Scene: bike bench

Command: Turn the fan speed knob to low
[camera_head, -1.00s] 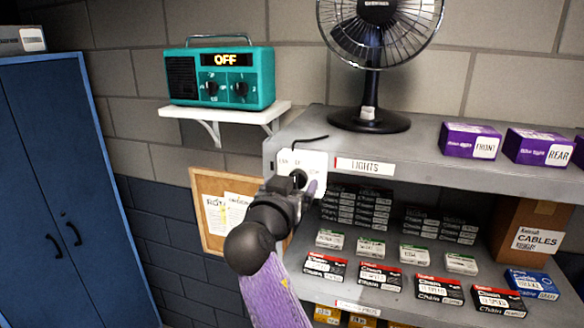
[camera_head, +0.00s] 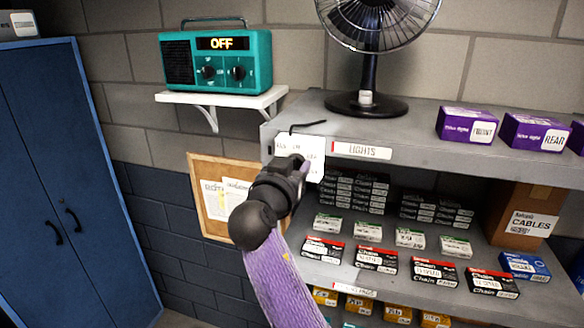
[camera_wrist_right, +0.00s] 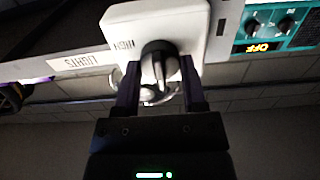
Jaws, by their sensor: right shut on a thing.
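The fan speed knob (camera_wrist_right: 160,65) is a dark round knob on a white plate (camera_wrist_right: 185,20), with the word HIGH readable upside down in the right wrist view. In the head view the plate (camera_head: 312,146) is fixed to the shelf's front left corner, and my gripper hides the knob. My right gripper (camera_wrist_right: 160,82) is shut on the knob, one finger on each side of it; it also shows in the head view (camera_head: 296,168). The fan (camera_head: 370,50) stands on the shelf above. My left gripper is not in view.
A teal radio (camera_head: 216,60) reading OFF sits on a small white wall shelf (camera_head: 225,97). Purple boxes (camera_head: 467,125) stand on the grey shelf (camera_head: 415,140). Small chain boxes (camera_head: 376,260) fill the lower shelf. A cork board (camera_head: 210,225) hangs behind my right arm.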

